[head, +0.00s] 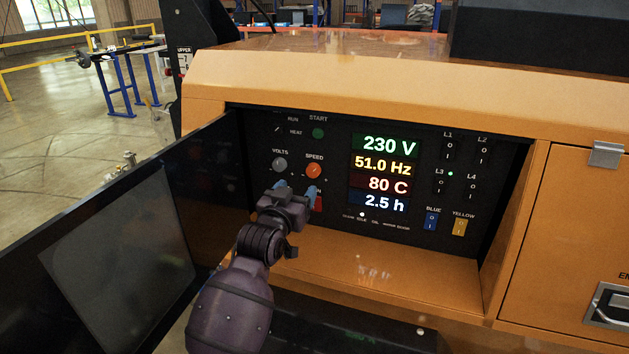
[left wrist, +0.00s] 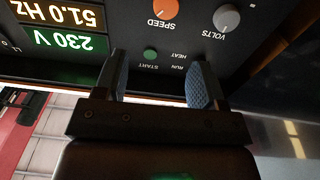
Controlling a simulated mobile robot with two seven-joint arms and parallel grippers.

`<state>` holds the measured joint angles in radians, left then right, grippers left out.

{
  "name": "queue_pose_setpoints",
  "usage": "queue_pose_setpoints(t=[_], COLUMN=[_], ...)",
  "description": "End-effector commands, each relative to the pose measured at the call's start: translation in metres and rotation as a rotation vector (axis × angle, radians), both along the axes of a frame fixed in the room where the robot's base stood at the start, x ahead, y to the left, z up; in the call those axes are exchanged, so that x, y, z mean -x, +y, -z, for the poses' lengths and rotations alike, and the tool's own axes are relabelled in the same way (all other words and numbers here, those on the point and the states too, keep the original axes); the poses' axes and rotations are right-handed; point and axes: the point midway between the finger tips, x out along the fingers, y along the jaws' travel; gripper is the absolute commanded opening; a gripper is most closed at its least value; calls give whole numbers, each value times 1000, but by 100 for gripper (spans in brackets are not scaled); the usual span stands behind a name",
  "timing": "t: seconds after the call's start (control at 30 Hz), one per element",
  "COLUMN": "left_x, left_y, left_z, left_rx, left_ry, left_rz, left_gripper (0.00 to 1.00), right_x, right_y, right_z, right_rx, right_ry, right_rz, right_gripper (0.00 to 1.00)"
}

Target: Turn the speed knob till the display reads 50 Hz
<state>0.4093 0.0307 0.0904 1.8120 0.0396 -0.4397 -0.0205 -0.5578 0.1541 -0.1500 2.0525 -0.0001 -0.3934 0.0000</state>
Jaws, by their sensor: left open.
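The orange speed knob (head: 314,170) is on the black control panel, right of the grey volts knob (head: 280,164). The display (head: 383,166) reads 51.0 Hz in yellow, under 230 V in green and above 80 C and 2.5 h. My left gripper (head: 296,187) is open and empty, in front of the panel just below the two knobs. In the left wrist view, which shows the panel upside down, the speed knob (left wrist: 164,8) lies beyond the spread blue fingertips (left wrist: 159,75), not between them. My right gripper is not in view.
A green start button (head: 318,133) is above the speed knob. A red button (head: 318,203) is partly hidden behind my gripper. Switches, with blue (head: 431,221) and yellow (head: 460,227) ones, are at right. An open dark door (head: 120,235) stands at left; an orange ledge (head: 380,280) runs below.

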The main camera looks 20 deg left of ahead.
Motion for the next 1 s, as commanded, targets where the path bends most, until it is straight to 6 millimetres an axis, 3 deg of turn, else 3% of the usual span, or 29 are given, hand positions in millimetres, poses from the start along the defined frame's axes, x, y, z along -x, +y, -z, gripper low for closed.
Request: queue_pose_setpoints(t=[0.1, 0.27, 0.7, 1.0], left_x=[-2, -9, -72, -103], left_y=[7, 6, 4, 3], left_z=[12, 15, 19, 18], left_rx=[3, -3, -3, -4], left_ry=[36, 48, 51, 51], left_rz=[-11, -8, -8, -8], left_gripper=[64, 64, 64, 64], right_x=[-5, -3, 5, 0], right_y=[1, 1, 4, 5], right_z=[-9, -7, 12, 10], right_rx=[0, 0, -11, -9], right_ry=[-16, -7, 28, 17], right_rz=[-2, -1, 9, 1], right_gripper=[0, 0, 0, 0])
